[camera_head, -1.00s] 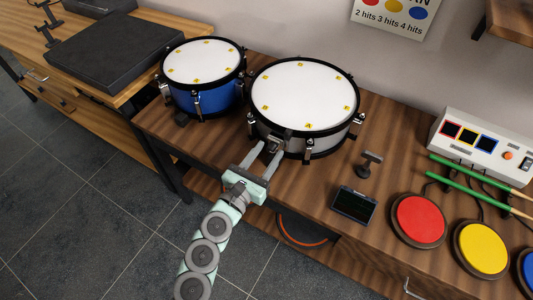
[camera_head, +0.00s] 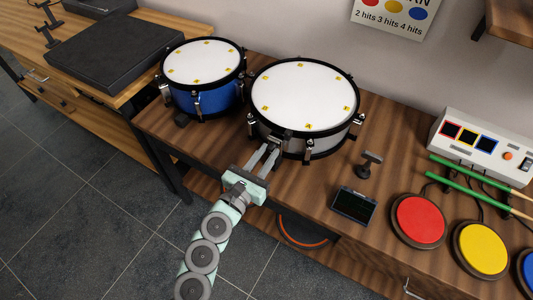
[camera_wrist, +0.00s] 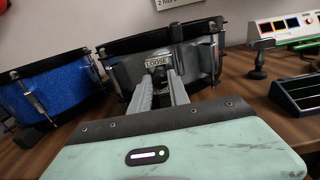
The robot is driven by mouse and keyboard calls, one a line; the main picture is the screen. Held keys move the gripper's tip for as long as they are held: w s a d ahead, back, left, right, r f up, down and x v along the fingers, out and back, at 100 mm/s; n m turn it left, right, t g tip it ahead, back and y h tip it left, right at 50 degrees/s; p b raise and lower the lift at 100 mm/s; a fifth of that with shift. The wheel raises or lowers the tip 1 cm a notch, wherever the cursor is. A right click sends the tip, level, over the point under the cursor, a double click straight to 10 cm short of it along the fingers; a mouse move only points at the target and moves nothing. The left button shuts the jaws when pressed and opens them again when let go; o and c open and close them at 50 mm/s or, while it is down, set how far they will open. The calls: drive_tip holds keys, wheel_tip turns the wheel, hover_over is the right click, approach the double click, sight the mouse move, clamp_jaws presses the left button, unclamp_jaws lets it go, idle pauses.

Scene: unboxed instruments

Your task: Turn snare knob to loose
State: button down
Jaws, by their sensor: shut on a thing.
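The snare drum (camera_head: 303,95) has a white head, a black rim and a grey shell. It stands on the wooden table to the right of a blue drum. In the wrist view its shell (camera_wrist: 122,76) carries a plate with lettering that seems to read "LOOSE" (camera_wrist: 157,63). The dark snare knob (camera_wrist: 159,74) sits below that plate, partly hidden by my fingers. My gripper (camera_head: 272,149) reaches in from the front with its fingers close together, shut on the knob. My gripper's fingertips also show in the wrist view (camera_wrist: 160,84).
The blue drum (camera_head: 206,91) stands close by on the left. A dark small screen (camera_head: 354,204) and a short stand (camera_head: 369,163) are on the right. Red (camera_head: 418,219) and yellow (camera_head: 481,249) pads, green sticks and a white control box (camera_head: 486,140) lie farther right.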

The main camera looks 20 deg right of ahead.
drive_tip(key=shift+r, duration=0.1)
drive_tip(key=n+p, duration=0.3)
drive_tip(key=n, duration=0.2)
drive_tip(key=shift+r, duration=0.15)
drive_tip(key=n+p, duration=0.4)
drive_tip(key=shift+w+n, duration=0.1)
drive_tip(key=shift+n, duration=0.2)
drive_tip(key=n+p, duration=0.4)
drive_tip(key=shift+f+n+p, duration=0.15)
drive_tip(key=shift+n+p, duration=0.7)
drive_tip(key=shift+n, duration=0.2)
drive_tip(key=shift+f+n+p, duration=0.1)
drive_tip(key=shift+n+p, duration=0.75)
drive_tip(key=shift+n, duration=0.2)
drive_tip(key=c, duration=1.3)
unclamp_jaws()
drive_tip(key=shift+f, duration=0.1)
drive_tip(key=shift+o, duration=0.2)
drive_tip(key=shift+a, duration=0.1)
